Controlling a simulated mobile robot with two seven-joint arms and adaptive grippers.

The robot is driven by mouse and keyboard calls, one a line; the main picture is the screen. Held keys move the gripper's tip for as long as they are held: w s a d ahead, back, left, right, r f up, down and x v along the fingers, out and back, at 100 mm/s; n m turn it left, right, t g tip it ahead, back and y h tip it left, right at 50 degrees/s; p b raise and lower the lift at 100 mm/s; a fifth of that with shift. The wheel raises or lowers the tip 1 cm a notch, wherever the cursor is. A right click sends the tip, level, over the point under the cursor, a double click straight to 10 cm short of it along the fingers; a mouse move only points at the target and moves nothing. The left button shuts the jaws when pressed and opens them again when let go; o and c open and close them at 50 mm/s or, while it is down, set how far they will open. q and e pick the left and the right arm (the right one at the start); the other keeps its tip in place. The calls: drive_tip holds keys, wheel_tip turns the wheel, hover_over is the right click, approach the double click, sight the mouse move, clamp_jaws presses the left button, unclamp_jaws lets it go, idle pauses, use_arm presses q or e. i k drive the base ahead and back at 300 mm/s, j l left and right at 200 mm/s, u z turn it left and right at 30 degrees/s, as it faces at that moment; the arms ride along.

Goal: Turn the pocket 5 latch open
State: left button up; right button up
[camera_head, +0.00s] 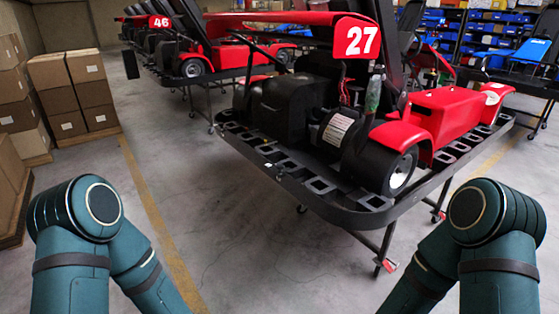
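A red and black kart with the number 27 (362,39) sits on a black stand (335,208) with a row of rectangular openings along its rim. No pocket labels or latch can be made out at this size, so I cannot tell which part is the pocket 5 latch. My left arm comes in at the lower left and my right arm at the lower right, both apart from the stand. Both grippers are outside the picture.
Stacked cardboard boxes (78,92) stand at the left. Kart 46 (180,50) is on another stand behind. Blue bins fill shelves (490,30) at the back right. The stand's legs (386,248) reach the floor. Grey floor (240,255) in front is clear.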

sight(281, 167)
drive_tip(key=i+j+z, duration=0.1)
drive_tip(key=i+j, duration=0.15)
drive_tip(key=i+j+z, duration=0.1)
drive_tip(key=j, duration=0.3)
drive_tip(key=i+j+z, duration=0.1)
drive_tip(key=i+j, duration=0.45)
drive_tip(key=j, duration=0.25)
drive_tip(key=i+j+z, duration=0.15)
drive_tip(key=j, duration=0.2)
